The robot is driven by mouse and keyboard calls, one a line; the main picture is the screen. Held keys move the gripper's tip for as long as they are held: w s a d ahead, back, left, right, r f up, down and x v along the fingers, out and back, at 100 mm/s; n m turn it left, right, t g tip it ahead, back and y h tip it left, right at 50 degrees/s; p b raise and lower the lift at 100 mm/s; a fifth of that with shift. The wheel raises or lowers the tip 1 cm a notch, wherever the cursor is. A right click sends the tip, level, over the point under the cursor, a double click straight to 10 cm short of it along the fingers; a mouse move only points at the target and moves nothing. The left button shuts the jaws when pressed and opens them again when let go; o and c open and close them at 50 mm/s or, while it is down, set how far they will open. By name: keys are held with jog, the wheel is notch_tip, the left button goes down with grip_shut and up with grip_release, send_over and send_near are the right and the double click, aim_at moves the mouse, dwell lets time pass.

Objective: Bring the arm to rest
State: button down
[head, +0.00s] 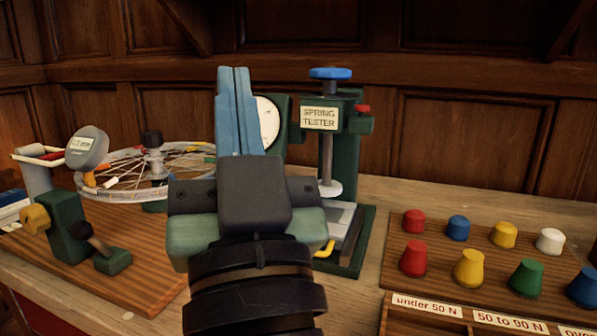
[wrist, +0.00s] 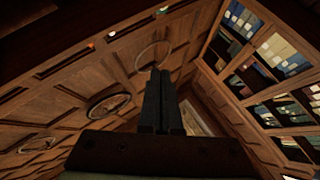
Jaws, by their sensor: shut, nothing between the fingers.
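My gripper (head: 236,108) stands upright in the middle of the head view, its two blue-grey fingers together and pointing up. Nothing is between them. It is raised in front of the spring tester and hides part of that machine. In the wrist view my gripper (wrist: 163,100) is also shut.
A green spring tester (head: 325,140) with a blue knob stands behind my gripper. A spoked wheel (head: 120,170) with a gauge (head: 87,147) is at left. Several coloured pegs (head: 413,259) stand on a board at right, behind labelled compartments (head: 427,305). Shelves (wrist: 270,70) show in the wrist view.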

jog(key=s+d+r+m+t+h+p, duration=0.2)
jog(key=s+d+r+t+h, duration=0.1)
jog(key=s+d+r+h, duration=0.3)
notch_tip(320, 180, up, 32)
jog(key=w+a+p, duration=0.1)
jog(key=p, duration=2.9)
jog(key=shift+w+f, duration=0.25)
jog(key=shift+w, duration=0.05)
jog(key=shift+a, duration=0.1)
